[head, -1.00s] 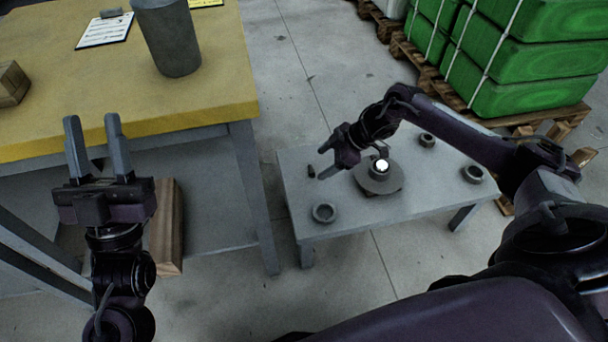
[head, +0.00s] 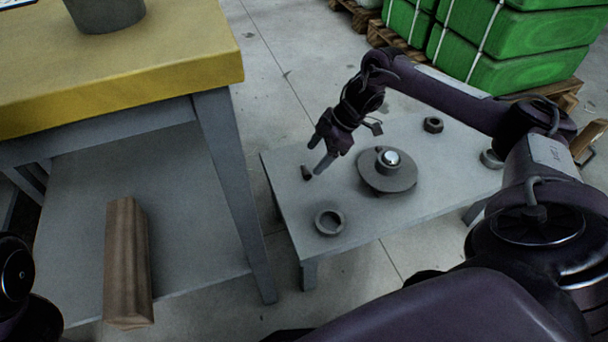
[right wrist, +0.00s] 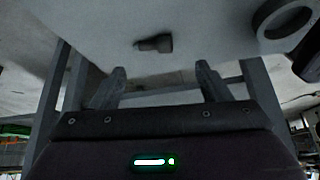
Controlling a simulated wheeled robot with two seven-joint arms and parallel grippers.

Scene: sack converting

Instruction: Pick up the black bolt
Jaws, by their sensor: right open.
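The black bolt (head: 306,173) lies on the low grey table (head: 410,209), near its left edge. In the right wrist view the bolt (right wrist: 154,43) lies on its side, ahead of the fingertips and between their lines. My right gripper (head: 315,158) is open and empty, just above and beside the bolt in the head view. Its two fingers (right wrist: 160,72) are apart in the right wrist view, with a gap between them and the bolt. My left gripper is out of the head view; only a part of the left arm shows at the lower left.
A round flanged part (head: 388,179) with a bright top, a ring (head: 329,222), a nut (head: 433,125) and another ring (head: 491,159) stand on the low table. A yellow-topped workbench (head: 180,73) is at left, with a wooden block (head: 127,262) on its lower shelf.

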